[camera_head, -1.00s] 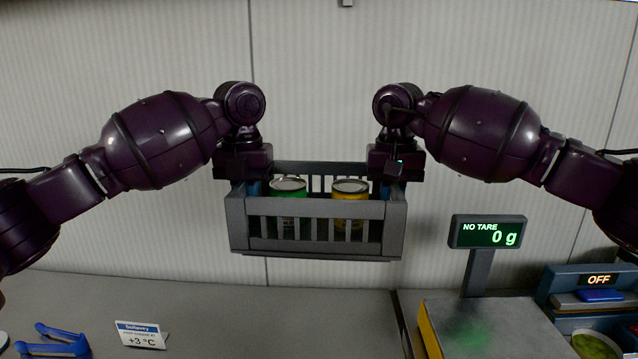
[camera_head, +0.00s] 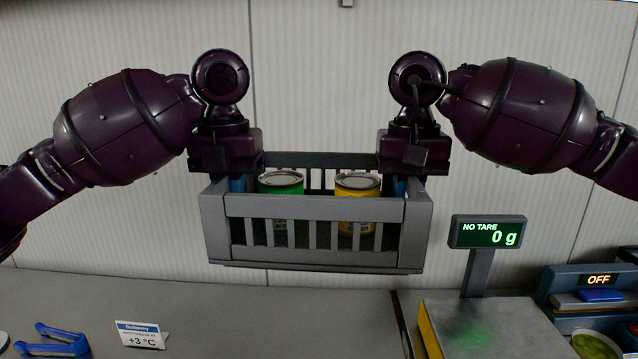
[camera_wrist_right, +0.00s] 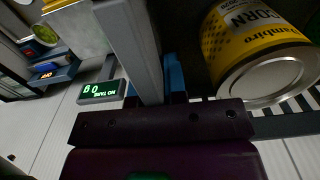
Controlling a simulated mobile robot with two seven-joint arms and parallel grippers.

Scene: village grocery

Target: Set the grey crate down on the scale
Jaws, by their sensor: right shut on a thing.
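The grey slatted crate (camera_head: 312,207) hangs level in the air, above the counter and left of the scale. It holds a green can (camera_head: 281,182) and a yellow can (camera_head: 357,185). My left gripper (camera_head: 238,184) is shut on its left end wall, its fingertips partly hidden. My right gripper (camera_head: 399,187) is shut on its right end wall; a blue finger (camera_wrist_right: 175,75) shows beside that wall (camera_wrist_right: 141,50) in the right wrist view. The scale's plate (camera_head: 492,330) is bare at the lower right. Its display (camera_head: 487,232) reads 0 g and NO TARE.
A price sign (camera_head: 141,334) and a blue object (camera_head: 50,341) stand on the counter (camera_head: 230,310) at the left. Right of the scale is a blue unit marked OFF (camera_head: 599,280), with a round container of green stuff (camera_head: 596,346). The middle of the counter is clear.

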